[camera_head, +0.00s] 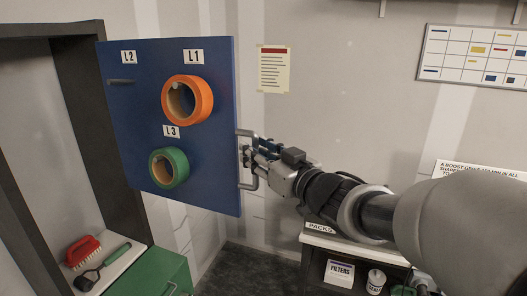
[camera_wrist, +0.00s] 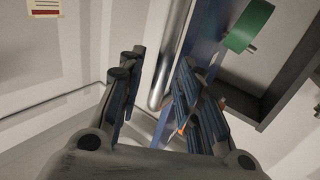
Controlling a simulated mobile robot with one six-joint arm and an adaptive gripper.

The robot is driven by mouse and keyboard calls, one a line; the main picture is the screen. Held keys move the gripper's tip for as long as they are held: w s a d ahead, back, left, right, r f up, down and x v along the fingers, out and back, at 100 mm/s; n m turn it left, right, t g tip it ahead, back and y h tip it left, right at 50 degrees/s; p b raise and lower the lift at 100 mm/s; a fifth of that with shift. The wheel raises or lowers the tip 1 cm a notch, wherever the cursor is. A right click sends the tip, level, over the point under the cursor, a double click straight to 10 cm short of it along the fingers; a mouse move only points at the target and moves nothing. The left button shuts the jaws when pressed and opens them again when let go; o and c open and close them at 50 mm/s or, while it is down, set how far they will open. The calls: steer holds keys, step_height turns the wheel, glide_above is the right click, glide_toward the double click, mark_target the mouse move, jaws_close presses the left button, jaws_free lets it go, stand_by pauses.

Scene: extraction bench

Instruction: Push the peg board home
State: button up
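The blue peg board (camera_head: 130,120) stands swung out from a dark cabinet at the left. An orange ring (camera_head: 204,98) hangs under label L1 and a green ring (camera_head: 181,165) under L3. The peg by L2 (camera_head: 121,81) is bare. A metal handle (camera_head: 254,184) is on the board's right edge. My gripper (camera_head: 251,156) is at this handle. In the wrist view my gripper (camera_wrist: 156,100) has its fingers apart, with the handle bar (camera_wrist: 168,60) seen between them, nearer the right finger. I cannot tell whether a finger touches it.
A green box (camera_head: 155,275) stands below the board. A shelf unit (camera_head: 318,241) with a filters box (camera_head: 339,274) is under my arm.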

steer(key=shift+w+a, duration=0.35)
steer(key=shift+w, duration=0.1)
jaws_close()
stand_by(0.6)
